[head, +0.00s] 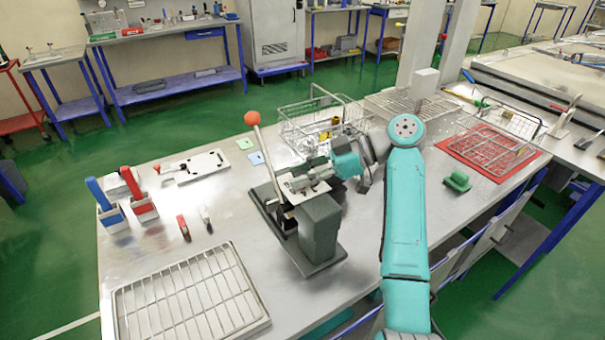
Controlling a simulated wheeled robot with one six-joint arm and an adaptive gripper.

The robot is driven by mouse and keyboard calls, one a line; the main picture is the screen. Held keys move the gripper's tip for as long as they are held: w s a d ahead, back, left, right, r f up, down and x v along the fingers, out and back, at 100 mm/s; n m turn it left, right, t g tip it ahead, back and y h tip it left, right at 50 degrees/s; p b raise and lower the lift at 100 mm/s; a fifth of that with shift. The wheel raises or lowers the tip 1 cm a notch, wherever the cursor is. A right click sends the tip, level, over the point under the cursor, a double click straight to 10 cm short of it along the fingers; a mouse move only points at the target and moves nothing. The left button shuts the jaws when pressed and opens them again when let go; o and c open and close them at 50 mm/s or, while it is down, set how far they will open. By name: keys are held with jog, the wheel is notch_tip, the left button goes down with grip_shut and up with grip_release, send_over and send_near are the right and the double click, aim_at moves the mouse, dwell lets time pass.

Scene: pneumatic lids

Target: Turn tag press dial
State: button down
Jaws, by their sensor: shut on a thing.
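The tag press (320,228) stands on the middle of the steel table, a dark grey-green machine on a flat base. Its lever rises up and to the left and ends in an orange ball (252,118). My turquoise arm reaches in from the right, and my gripper (321,174) is at the top of the press, shut on its dial. The jaws and the small parts around them cover most of the dial, so its marks and angle cannot be read.
A wire basket (290,128) stands close behind the press. A wire-grid tray (256,291) lies front left. Blue and red handled holders (112,217) stand at the left. A green block (457,181) and red mat (450,148) lie right. Bare table lies left of the press.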

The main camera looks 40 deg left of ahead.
aim_at(302, 174)
jog(key=shift+f, duration=0.1)
dwell(0.4)
jog(key=c, duration=0.8)
grip_release()
notch_tip(302, 174, up, 10)
jog(key=shift+r, duration=0.1)
